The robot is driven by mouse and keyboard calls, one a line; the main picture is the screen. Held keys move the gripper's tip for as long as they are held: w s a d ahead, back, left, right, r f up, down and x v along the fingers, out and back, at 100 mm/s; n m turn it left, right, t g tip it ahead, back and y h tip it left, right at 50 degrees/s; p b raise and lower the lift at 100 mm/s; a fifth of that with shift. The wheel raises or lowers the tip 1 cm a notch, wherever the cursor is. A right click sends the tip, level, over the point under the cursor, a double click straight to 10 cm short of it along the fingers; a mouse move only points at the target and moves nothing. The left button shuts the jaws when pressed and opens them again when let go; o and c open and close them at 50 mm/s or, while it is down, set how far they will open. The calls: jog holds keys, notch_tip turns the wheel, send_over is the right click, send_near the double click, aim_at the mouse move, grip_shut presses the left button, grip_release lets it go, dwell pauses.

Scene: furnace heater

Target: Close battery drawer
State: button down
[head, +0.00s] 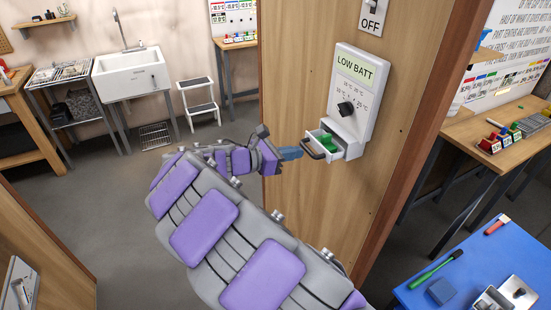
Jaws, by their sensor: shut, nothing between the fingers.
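A white thermostat unit (353,95) hangs on the wooden wall panel, with a LOW BATT display (357,68) and a black knob. At its bottom the battery drawer (338,145) stands pulled out, with a dark handle (313,149) at its front. Green batteries (327,141) lie inside the drawer. My gripper (296,153) is at the end of my purple and grey arm, just left of the drawer handle. Its blue-grey fingers look shut and empty. I cannot tell whether they touch the handle.
A blue table (470,262) at the lower right holds a green screwdriver (435,270) and other items. A wooden workbench (475,130) stands behind the panel. A sink (130,73) and step stool (198,100) are at the back left. The grey floor (90,190) at left is clear.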

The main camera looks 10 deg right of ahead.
aim_at(317, 147)
jog(key=shift+w+d, duration=0.15)
jog(key=shift+d, duration=0.8)
jog(key=shift+a, duration=0.4)
jog(key=shift+w+d+r+p, duration=0.15)
jog(key=shift+d+p, duration=0.15)
jog(key=shift+p, duration=0.25)
jog(key=p+x, duration=0.1)
jog(key=x, duration=0.1)
jog(key=r+p+x, duration=0.1)
jog(key=p+x, duration=0.1)
jog(key=shift+d+f, duration=0.25)
jog(key=shift+d, duration=0.2)
jog(key=shift+a+f, duration=0.1)
jog(key=shift+a, duration=0.1)
